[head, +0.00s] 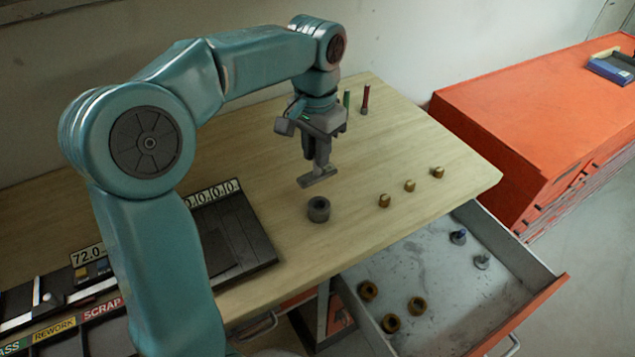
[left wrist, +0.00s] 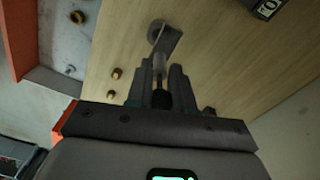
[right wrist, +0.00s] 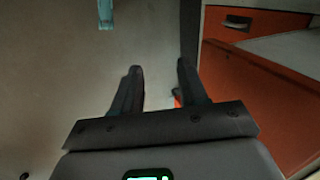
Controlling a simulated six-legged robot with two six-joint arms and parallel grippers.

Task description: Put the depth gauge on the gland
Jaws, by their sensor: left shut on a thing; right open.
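The depth gauge (head: 318,178) is grey with a flat crossbar base. My left gripper (head: 316,150) is shut on its upper part and holds it about upright, base down. The gland appears to be the short dark grey ring (head: 319,211) standing on the bench, just below and in front of the gauge in the head view. The gauge looks apart from it and above it. In the left wrist view the gauge's base (left wrist: 170,42) partly covers the grey ring (left wrist: 155,27). My right gripper (right wrist: 160,68) is open and empty in its wrist view, away from the bench top.
Several brass nuts (head: 384,201) stand right of the ring. Red (head: 365,99) and green pieces stand at the back. A dark labelled tray (head: 238,238) lies left. An open drawer (head: 452,290) holds brass rings and bolts. An orange cabinet (head: 540,110) stands right.

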